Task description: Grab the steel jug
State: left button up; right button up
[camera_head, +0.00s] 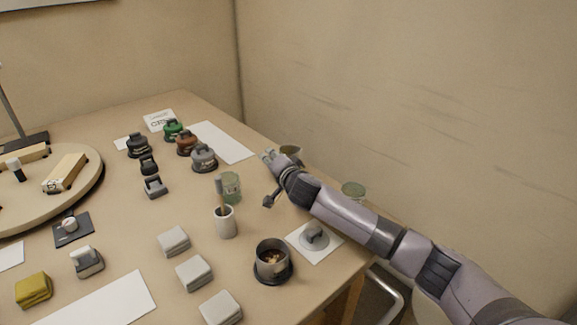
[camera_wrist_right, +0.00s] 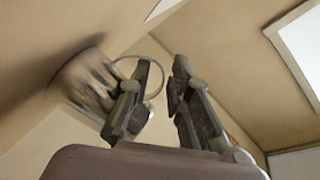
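The steel jug (camera_wrist_right: 85,82) shows in the right wrist view at the left, a shiny metal body with a thin looped handle (camera_wrist_right: 160,72). In the head view a metal vessel (camera_head: 291,150), which looks like the jug, is partly hidden behind my right gripper. My right gripper (camera_head: 266,156) is over the far right part of the bench, beside that vessel. In the wrist view its fingers (camera_wrist_right: 163,82) are apart. The handle's outer curve shows between the fingertips, and the left finger overlaps the loop; I cannot tell whether they touch. My left gripper is not in view.
A green jar (camera_head: 231,186), a white cup with a tool (camera_head: 225,222) and a dark pot (camera_head: 271,260) stand near my right arm. A grey-lidded item (camera_head: 315,236) and a greenish jar (camera_head: 353,191) are by the right edge. Several lidded pots stand further left.

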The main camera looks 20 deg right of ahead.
grip_shut()
jog(key=shift+f, duration=0.1)
dwell(0.6)
